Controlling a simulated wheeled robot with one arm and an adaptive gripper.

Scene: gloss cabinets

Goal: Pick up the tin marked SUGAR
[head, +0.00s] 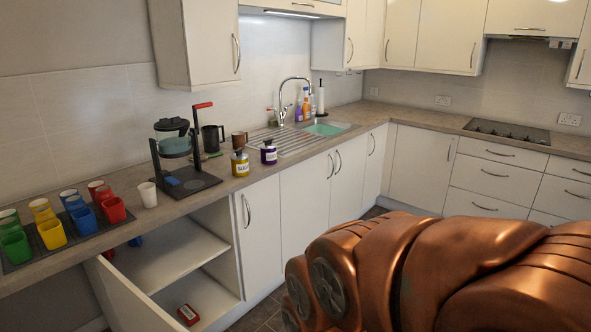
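Two small tins stand on the worktop at the front edge, left of the sink. The lettering on both labels is too small to read for certain, so I cannot tell which one says SUGAR. My copper arm fills the lower right foreground, well apart from both tins. My gripper's fingers are not in view.
A coffee maker (174,147) stands left of the tins, with a white cup (147,194) and a tray (63,239) of coloured cups beyond. A dark mug (211,138) and brown mug (239,139) are behind. The cabinet door (128,292) below hangs open, with a red box (188,314) inside.

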